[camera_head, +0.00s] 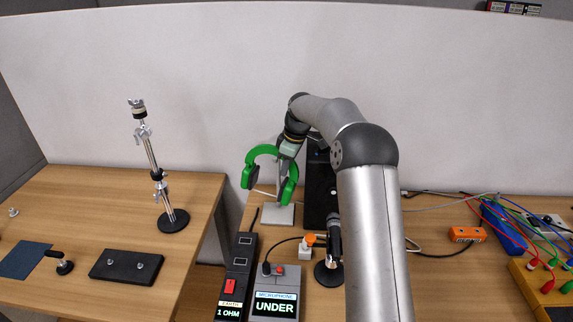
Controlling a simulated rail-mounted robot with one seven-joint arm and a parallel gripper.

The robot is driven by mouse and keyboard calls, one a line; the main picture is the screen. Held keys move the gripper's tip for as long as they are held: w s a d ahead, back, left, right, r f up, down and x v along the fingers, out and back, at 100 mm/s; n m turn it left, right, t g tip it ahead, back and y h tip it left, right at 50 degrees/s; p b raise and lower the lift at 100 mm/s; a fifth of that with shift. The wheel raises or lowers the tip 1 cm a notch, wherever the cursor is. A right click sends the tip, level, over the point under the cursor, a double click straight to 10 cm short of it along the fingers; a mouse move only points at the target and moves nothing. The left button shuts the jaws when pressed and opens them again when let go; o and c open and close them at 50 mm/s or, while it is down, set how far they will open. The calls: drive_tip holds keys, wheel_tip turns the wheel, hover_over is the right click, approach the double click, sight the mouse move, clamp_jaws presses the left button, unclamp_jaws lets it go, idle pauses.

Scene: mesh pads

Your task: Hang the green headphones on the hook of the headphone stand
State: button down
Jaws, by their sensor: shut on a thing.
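The green headphones (263,151) are at the back of the middle table, with the band on top and dark ear pads hanging below. My gripper (285,158) is shut on the right part of the headband. The headphone stand (278,214) has a light square base and a grey upright, and it stands right behind or below the headphones. The hook at its top is hidden by the headphones and my gripper. I cannot tell whether the band touches the hook.
A black upright panel (319,185) stands just right of the stand. In front are a meter box (276,291), a black box (236,275) and an orange-topped device (307,245). A chrome stand (153,170) is on the left table. An orange block (466,234) and cables lie right.

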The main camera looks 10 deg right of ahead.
drive_tip(key=shift+w+d+r+p, duration=0.15)
drive_tip(key=shift+w+p, duration=0.3)
drive_tip(key=shift+w, duration=0.1)
drive_tip(key=shift+w+d+f+p, duration=0.2)
drive_tip(key=shift+w+f+p, duration=0.1)
drive_tip(key=shift+w+f, duration=0.4)
drive_tip(key=shift+f, duration=0.4)
